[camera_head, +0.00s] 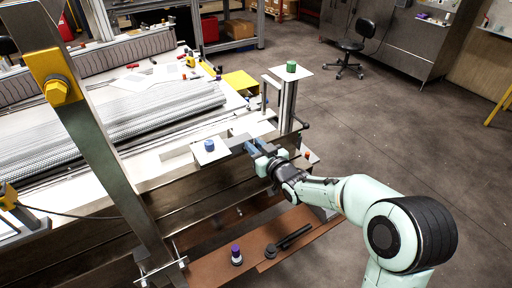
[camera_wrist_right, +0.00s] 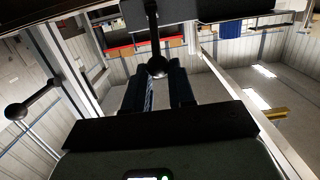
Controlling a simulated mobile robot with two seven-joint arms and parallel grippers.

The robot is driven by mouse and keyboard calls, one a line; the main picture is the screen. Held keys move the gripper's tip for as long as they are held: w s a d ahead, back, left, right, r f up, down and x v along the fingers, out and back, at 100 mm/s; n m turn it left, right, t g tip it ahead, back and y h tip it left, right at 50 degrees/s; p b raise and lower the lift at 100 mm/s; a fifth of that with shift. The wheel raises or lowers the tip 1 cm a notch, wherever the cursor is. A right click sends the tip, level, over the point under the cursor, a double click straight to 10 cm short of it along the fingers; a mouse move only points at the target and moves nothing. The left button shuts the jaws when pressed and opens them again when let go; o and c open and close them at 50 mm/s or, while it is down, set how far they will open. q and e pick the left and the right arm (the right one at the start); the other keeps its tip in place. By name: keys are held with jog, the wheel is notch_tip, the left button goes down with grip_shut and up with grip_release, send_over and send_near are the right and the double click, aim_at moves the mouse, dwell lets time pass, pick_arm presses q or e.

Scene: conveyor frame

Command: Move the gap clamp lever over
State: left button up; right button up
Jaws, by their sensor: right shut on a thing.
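The gap clamp lever (camera_wrist_right: 152,22) shows in the right wrist view as a dark rod ending in a black ball knob (camera_wrist_right: 158,67). My right gripper (camera_wrist_right: 159,80) has its two dark fingers on either side of the knob and is shut on it. In the head view my right gripper (camera_head: 252,147) is at the front edge of the conveyor frame, just right of a small plate with a blue knob (camera_head: 209,145). The lever is mostly hidden there by the gripper. My left gripper is not in view.
A second ball-ended lever (camera_wrist_right: 16,111) stands at the left in the wrist view. A post topped by a white plate with a green knob (camera_head: 291,67) rises behind my right gripper. A brown shelf (camera_head: 207,258) below holds a purple-capped bottle (camera_head: 236,256). Open floor lies right.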

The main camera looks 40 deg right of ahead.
jog(key=shift+w+r+p, duration=0.3)
jog(key=shift+w+r, duration=0.45)
jog(key=shift+r, duration=0.05)
jog(key=shift+w+d, duration=0.1)
jog(key=shift+w+r, duration=0.25)
jog(key=shift+w, duration=0.2)
jog(key=o, duration=0.9)
jog(key=shift+f, duration=0.1)
